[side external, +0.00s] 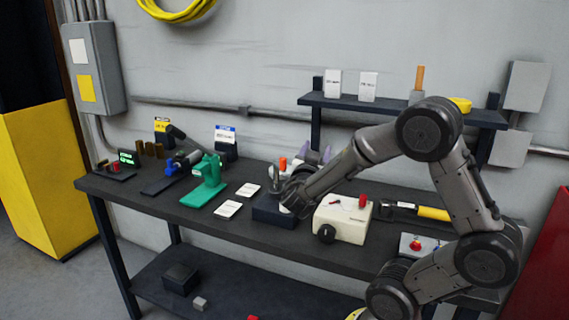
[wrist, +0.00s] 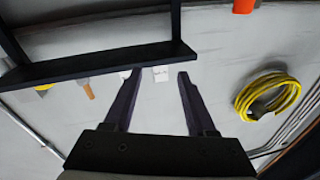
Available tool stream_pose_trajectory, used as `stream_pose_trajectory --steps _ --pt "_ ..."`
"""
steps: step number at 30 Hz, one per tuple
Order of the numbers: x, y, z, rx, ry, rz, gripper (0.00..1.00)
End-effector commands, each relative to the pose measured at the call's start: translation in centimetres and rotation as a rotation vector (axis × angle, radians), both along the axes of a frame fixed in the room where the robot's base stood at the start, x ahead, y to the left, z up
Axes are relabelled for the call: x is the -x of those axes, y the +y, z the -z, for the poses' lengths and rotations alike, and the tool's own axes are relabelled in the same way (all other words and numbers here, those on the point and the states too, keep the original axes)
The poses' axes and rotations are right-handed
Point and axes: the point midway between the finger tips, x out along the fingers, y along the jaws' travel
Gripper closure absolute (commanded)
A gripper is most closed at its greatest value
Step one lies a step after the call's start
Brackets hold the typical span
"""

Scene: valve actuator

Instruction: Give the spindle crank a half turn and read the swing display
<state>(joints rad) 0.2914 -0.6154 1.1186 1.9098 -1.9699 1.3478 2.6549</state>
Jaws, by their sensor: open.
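My gripper (side external: 313,154) is above the middle of the bench, its two purplish fingers pointing up towards the wall. In the wrist view my gripper (wrist: 159,76) is open with nothing between its fingers. A small dark display (side external: 127,158) with green lettering, too small to read, stands at the bench's left end. A green stand (side external: 205,183) and a device with a blue part (side external: 170,168) and a dark cylinder are left of the gripper, apart from it. I cannot tell for certain which part is the spindle crank.
A cream box (side external: 343,220) with red and black knobs and a dark blue box (side external: 270,212) are near my wrist. White cards (side external: 228,209) lie on the bench (side external: 150,200). A wall shelf (side external: 400,108) is behind; it shows in the wrist view (wrist: 100,65) beside a yellow coil (wrist: 268,96).

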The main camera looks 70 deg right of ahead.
Motion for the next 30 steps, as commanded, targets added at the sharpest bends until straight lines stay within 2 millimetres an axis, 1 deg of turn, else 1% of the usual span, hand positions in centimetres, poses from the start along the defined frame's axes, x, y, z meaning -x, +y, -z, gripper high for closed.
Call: stream_pose_trajectory --steps 1,3,6,10,13,17,20,23,24,27,30 --pt "0.8 -0.9 -1.6 -0.019 -0.062 0.1 0.43" --pt "2.2 -1.9 -3.1 -0.065 -0.142 0.245 0.43" --pt "3.8 -2.5 -4.5 -0.155 -0.251 0.442 0.43" --pt "4.8 -2.3 -5.3 -0.315 -0.387 0.675 0.43" --pt "4.4 -1.6 -5.4 -0.468 -0.483 0.825 0.43" --pt "2.2 -0.3 -5.6 -0.704 -0.6 0.976 0.43" --pt "-0.6 0.7 -6.1 -0.906 -0.682 1.049 0.43" --pt "-4.0 1.4 -7.1 -1.119 -0.759 1.081 0.43" --pt "-5.4 1.5 -7.6 -1.203 -0.789 1.079 0.43" --pt "-8.5 1.3 -8.9 -1.379 -0.855 1.061 0.43" --pt "-10.7 0.2 -9.8 -1.486 -0.914 1.035 0.43"
